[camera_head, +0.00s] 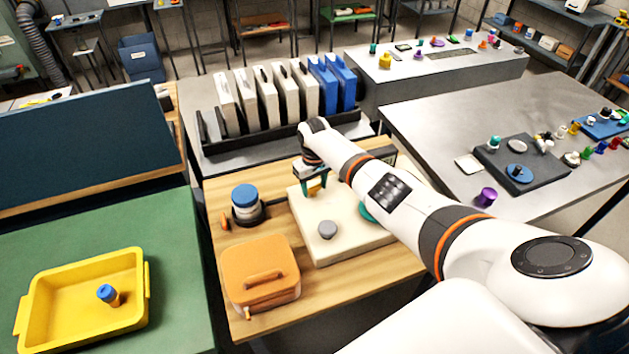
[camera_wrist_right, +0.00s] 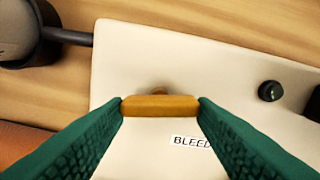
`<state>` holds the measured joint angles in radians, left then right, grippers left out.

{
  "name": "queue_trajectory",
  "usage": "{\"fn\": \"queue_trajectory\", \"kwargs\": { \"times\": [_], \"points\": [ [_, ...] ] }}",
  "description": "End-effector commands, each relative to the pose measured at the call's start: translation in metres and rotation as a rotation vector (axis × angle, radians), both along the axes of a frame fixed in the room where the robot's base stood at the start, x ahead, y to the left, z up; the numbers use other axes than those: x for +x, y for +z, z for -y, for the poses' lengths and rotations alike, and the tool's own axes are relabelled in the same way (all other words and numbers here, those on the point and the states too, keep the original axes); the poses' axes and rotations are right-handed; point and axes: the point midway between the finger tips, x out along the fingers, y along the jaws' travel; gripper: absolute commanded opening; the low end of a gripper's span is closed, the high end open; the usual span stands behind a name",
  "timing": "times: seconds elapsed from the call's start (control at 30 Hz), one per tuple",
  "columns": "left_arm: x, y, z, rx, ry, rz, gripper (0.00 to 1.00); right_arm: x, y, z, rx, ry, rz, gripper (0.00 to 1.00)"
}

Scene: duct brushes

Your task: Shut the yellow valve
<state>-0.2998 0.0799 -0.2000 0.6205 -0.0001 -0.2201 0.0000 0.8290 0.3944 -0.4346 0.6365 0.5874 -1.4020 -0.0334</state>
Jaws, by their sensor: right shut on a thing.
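The yellow valve (camera_wrist_right: 160,105) shows in the right wrist view as a short amber-yellow bar handle over a cream panel (camera_wrist_right: 125,60). My right gripper (camera_wrist_right: 160,107) is shut on this handle, with one green ribbed finger at each end of the bar. In the head view my right gripper (camera_head: 313,190) is low over the back part of the cream panel (camera_head: 345,245), and the valve is mostly hidden there. A label reading "BLEED", partly covered by a finger, is beside the handle. My left gripper is not in view.
On the panel are a grey knob (camera_head: 327,229) and a teal knob (camera_head: 367,211), partly behind my arm. A blue-lidded jar (camera_head: 245,197) and an orange case (camera_head: 260,272) stand to the left on the wooden table. A yellow tray (camera_head: 85,318) lies on the green bench.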

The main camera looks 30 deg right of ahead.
Motion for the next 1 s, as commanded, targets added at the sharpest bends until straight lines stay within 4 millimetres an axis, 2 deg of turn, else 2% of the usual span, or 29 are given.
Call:
{"fn": "queue_trajectory", "kwargs": {
  "times": [0.4,0.93,0.97,1.0],
  "points": [
    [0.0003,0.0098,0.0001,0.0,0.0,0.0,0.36,0.0011,0.0013,-0.0011,0.0,-0.182,0.003,0.28],
    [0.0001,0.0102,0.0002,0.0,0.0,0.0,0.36,0.0014,0.0012,-0.0005,0.0,-0.207,0.004,0.28],
    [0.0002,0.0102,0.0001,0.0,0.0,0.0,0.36,0.0014,0.0012,-0.0005,0.0,-0.207,0.004,0.52],
    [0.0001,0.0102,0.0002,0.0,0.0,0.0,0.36,0.0015,0.0012,-0.0005,0.0,-0.207,0.004,0.59]
  ]
}}
